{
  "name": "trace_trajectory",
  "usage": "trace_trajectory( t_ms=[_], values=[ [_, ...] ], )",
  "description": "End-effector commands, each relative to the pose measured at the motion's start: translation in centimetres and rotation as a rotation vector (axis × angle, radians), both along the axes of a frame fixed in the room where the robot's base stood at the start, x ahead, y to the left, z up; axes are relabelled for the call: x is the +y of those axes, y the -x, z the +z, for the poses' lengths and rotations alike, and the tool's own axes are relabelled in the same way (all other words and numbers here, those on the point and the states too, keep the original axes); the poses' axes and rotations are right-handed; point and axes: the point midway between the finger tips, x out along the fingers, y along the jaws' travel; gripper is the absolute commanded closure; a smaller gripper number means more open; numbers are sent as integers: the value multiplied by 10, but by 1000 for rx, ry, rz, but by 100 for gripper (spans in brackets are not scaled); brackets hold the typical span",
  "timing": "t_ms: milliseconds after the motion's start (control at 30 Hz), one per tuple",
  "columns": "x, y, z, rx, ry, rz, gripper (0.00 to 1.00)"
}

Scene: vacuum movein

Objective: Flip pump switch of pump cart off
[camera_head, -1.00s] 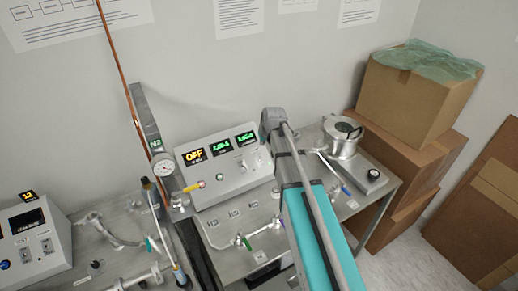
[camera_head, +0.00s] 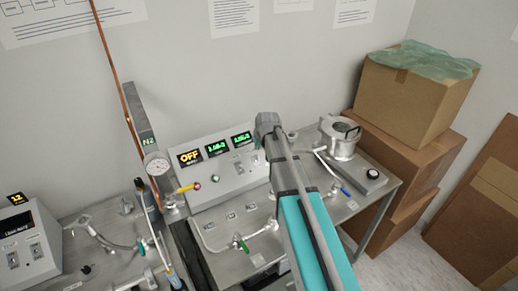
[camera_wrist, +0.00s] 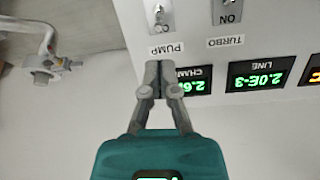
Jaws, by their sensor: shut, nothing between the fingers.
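The pump cart's white control box (camera_head: 215,185) stands at the back of the cart, with an amber OFF display and two green displays. In the wrist view its panel appears upside down. The metal pump switch (camera_wrist: 160,14) is at the top edge, above the PUMP label (camera_wrist: 166,49); its lever position cannot be told. The turbo switch (camera_wrist: 228,14) is to its right, with ON marked below it. My gripper (camera_wrist: 157,68) is shut and empty, its fingertips at the PUMP label, just below the pump switch in the picture. Contact cannot be told. My arm hides the fingertips in the head view.
A pressure gauge (camera_head: 157,165) and copper pipe (camera_head: 112,60) rise left of the box. A metal chamber (camera_head: 340,138) stands on the cart at right. Cardboard boxes (camera_head: 415,100) are stacked beyond it. Another control box (camera_head: 28,240) is at far left.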

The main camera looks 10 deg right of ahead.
Motion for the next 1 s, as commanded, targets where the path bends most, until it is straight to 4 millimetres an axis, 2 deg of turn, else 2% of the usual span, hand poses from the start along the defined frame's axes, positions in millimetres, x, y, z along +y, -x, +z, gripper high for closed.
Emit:
trace_trajectory(
  t_ms=[33,500,700,1000],
  values=[
    [0,-3,-8,0,0,0,100],
    [3,-19,-43,0,0,-1,100],
    [4,-24,-52,0,0,-1,100],
    [4,-25,-54,0,0,-2,100]
  ],
)
